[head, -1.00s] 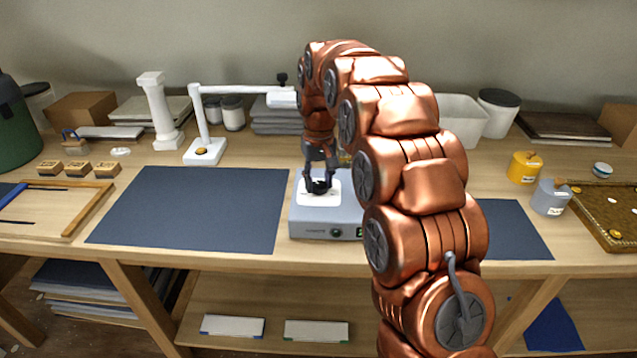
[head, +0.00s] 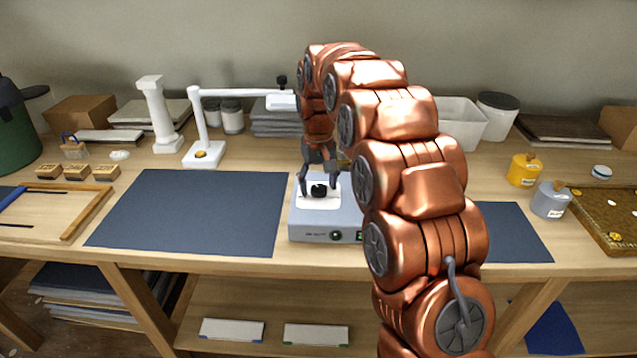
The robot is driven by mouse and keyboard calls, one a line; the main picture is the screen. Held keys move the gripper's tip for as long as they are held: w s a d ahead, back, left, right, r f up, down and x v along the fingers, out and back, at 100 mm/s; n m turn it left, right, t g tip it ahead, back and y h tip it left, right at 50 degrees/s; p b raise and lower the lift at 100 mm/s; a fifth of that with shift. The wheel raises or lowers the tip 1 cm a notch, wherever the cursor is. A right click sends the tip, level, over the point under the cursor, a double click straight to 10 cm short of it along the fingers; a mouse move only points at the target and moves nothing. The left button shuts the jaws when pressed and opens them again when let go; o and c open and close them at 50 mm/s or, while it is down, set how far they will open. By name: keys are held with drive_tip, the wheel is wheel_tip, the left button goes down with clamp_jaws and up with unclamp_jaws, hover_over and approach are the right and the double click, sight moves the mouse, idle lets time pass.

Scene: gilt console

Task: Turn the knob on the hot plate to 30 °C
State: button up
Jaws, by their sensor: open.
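The hot plate (head: 299,222) is a grey-blue box with a white top plate, near the front edge of the table. Its small dark round knob (head: 336,236) is on the front face, with a small green display beside it, partly cut off by my arm. The knob's setting is too small to read. My gripper (head: 319,188) hangs over the white top, behind and above the knob, and is open. A dark round shape shows between its fingers; I cannot tell whether it is part of the gripper or lies on the plate. My gripper is apart from the knob.
My arm hides the table right of the hot plate. Dark blue mats (head: 190,210) lie left and right of it. A white stand (head: 204,150) with a horizontal arm is behind left. Yellow (head: 524,170) and grey (head: 550,200) pots stand at right. Space before the hot plate is clear.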

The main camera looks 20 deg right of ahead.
sight(318, 186)
wheel_tip(318, 186, up, 12)
idle(1.0)
idle(0.3)
